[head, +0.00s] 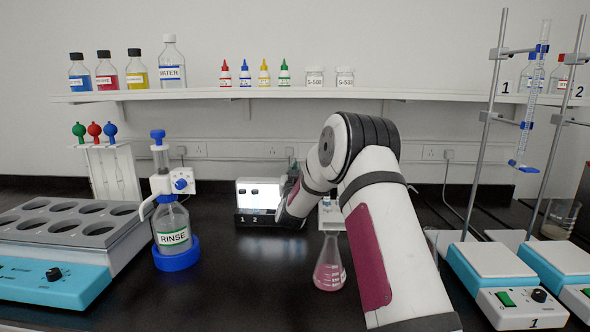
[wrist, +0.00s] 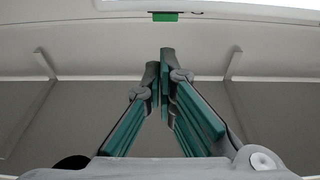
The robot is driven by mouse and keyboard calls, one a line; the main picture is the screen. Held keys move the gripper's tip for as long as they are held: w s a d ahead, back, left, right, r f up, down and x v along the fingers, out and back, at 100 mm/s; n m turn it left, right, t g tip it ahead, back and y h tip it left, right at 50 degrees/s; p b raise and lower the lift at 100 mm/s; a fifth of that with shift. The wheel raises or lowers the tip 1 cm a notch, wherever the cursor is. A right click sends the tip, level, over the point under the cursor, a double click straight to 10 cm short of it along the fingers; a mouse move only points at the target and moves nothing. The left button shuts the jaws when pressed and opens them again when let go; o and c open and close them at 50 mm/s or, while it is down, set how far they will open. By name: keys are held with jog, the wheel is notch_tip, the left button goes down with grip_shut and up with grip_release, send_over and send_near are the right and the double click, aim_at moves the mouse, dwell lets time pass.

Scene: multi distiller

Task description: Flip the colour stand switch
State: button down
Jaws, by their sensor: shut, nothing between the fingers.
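The colour stand (head: 258,195) is a lit white panel on a dark base marked 1 and 2, at mid-table in the head view. Two small dark items show against its panel. My arm covers its right end, and I cannot make out its switch in the head view. My gripper (wrist: 166,60) is shut and empty in the wrist view, its teal fingers together at the tips. In the head view it is mostly hidden behind my arm, close to the stand's right end. A small green block (wrist: 165,16) shows beyond the fingertips, apart from them; I cannot tell whether it is the switch.
A pink-filled flask (head: 330,265) stands just left of my arm. A RINSE bottle (head: 174,232) in a blue ring stands left of the stand. A rack block (head: 75,235) is at far left, and stirrer plates (head: 495,262) are at right.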

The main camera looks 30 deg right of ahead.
jog(key=shift+s+a+f, duration=0.1)
jog(key=shift+s+f, duration=0.05)
jog(key=shift+f, duration=1)
jog(key=shift+s+f+b, duration=0.1)
jog(key=shift+f+b, duration=0.35)
jog(key=shift+b, duration=0.25)
notch_tip(320, 180, up, 4)
jog(key=f+v, duration=0.2)
jog(key=v, duration=0.8)
jog(key=shift+f, duration=0.1)
